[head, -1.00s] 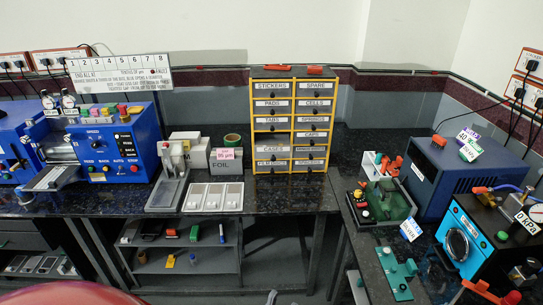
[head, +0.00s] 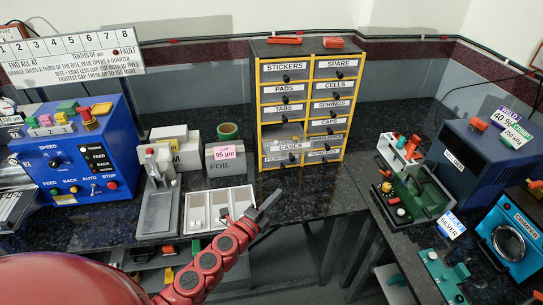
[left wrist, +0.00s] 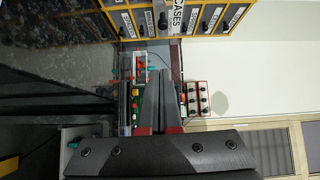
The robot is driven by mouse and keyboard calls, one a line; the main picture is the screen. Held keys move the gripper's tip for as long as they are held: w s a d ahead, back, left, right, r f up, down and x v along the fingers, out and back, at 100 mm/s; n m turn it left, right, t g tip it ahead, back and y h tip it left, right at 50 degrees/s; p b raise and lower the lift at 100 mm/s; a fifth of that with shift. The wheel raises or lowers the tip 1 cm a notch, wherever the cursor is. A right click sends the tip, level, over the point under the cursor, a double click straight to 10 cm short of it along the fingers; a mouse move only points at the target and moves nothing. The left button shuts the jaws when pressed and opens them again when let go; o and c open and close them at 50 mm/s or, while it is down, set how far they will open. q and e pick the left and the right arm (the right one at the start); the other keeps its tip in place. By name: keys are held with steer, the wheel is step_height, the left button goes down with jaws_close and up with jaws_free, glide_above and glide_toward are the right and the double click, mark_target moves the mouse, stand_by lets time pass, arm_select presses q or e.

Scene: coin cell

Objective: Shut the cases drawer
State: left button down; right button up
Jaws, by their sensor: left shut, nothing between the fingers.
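The cases drawer (head: 290,147) is in the left column of the yellow drawer cabinet in the head view. It stands out from the cabinet front, and part of its open top shows above the label. Its label also shows at the top of the left wrist view (left wrist: 178,14). My left gripper (head: 270,201) is shut and empty, in front of and below the drawer, apart from it. Its closed fingers also show in the left wrist view (left wrist: 160,98). The drawer's inside is too small to make out. My right gripper is not in view.
The yellow cabinet (head: 310,62) holds several other labelled drawers that look shut. A foil box (head: 228,163) stands left of it, and a white tray (head: 200,212) lies near the bench's front edge. A green device (head: 415,190) stands to the right.

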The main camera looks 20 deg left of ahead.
arm_select(q)
steer(key=a+p+x, duration=0.2)
steer(key=x, duration=1.1)
steer(key=shift+w+a+r, duration=0.25)
steer(key=shift+a+r, duration=0.2)
steer(key=shift+a, duration=0.1)
